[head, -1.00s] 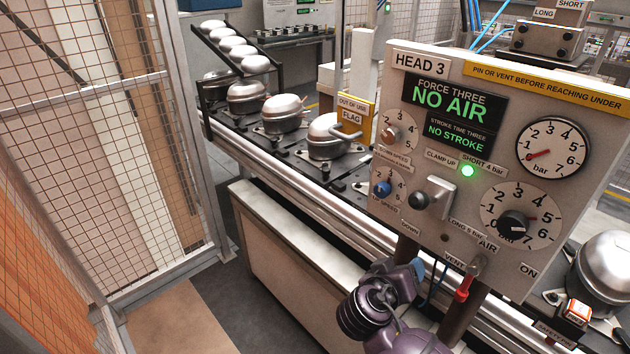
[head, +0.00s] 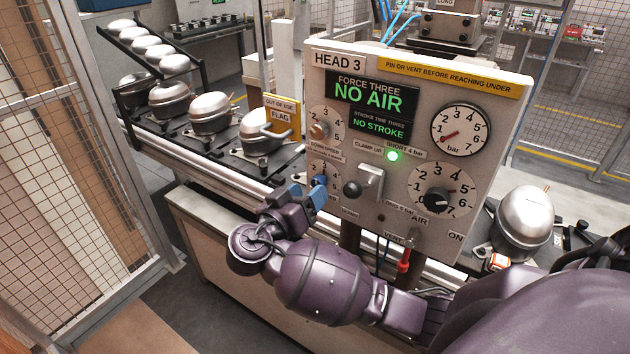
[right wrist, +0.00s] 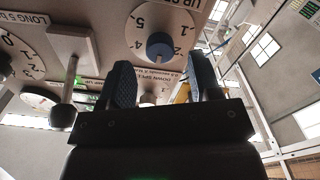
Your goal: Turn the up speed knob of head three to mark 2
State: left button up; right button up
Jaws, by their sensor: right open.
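The up speed knob (head: 319,182) of head three is a small blue knob on a white numbered dial at the lower left of the HEAD 3 panel (head: 300,150). In the right wrist view the blue knob (right wrist: 160,47) sits just ahead of my fingertips, roughly centred between them. In the right wrist view the open fingers (right wrist: 162,80) hold nothing. My left gripper is not in view.
A clamp lever with a black ball (head: 353,188) stands out right of the knob. The down speed knob (head: 319,131) is above it. A larger black knob (head: 438,200) and a red vent handle (head: 404,262) are farther right. A mesh fence (head: 80,150) is at left.

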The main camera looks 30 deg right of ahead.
jog(key=shift+p+x, duration=0.3)
jog(key=shift+x, duration=1.7)
jog(key=c, duration=0.9)
